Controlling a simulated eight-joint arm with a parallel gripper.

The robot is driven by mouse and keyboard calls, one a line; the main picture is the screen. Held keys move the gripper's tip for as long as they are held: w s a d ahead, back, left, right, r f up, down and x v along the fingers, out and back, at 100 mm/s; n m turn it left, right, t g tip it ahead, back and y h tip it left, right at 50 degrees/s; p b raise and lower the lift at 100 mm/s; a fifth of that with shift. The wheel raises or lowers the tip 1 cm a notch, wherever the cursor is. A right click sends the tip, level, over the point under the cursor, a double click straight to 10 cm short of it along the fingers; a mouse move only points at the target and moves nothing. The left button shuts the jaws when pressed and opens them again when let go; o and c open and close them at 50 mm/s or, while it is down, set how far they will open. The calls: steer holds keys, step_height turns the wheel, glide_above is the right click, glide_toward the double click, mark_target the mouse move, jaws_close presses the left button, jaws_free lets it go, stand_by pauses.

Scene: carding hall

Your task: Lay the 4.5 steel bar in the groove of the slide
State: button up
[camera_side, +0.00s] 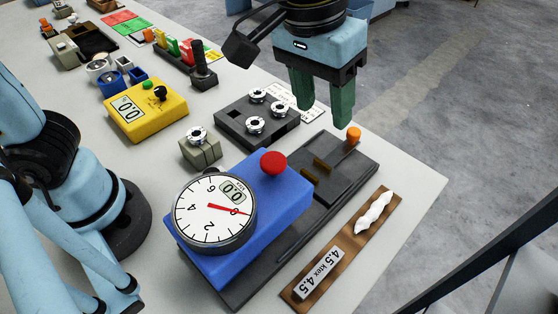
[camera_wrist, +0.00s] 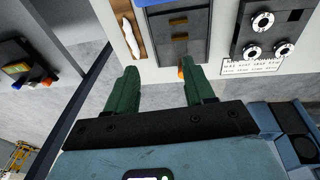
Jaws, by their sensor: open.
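The steel bar (camera_side: 318,272), a silver block marked "4.5 ktex 4.5", lies on the near end of a brown strip (camera_side: 346,240). The dark grey slide (camera_side: 345,162) runs out from under a blue gauge body (camera_side: 283,200) and has two brass pieces (camera_side: 322,165) across its top. An orange knob (camera_side: 354,135) stands at its far end. My gripper (camera_side: 326,115) is open and empty, above the slide's far end. In the wrist view the fingers (camera_wrist: 160,76) are spread beside the orange knob (camera_wrist: 183,70); the bar is out of view there.
A white sliver (camera_side: 376,211) lies on the brown strip beyond the bar. A dark block with several silver weights (camera_side: 257,116) stands left of my gripper. A yellow meter box (camera_side: 145,110) is further left. The table edge is close on the right, with open floor beyond.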

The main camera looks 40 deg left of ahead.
steer(key=s+d+f+g+y, duration=0.15)
steer(key=s+d, duration=0.35)
steer(key=d, duration=0.6)
glide_toward(339, 250)
steer(key=shift+w+a+f, duration=0.1)
steer(key=shift+f, duration=2.05)
steer(key=shift+w+a+f, duration=0.1)
steer(key=shift+f, duration=2.1)
jaws_close()
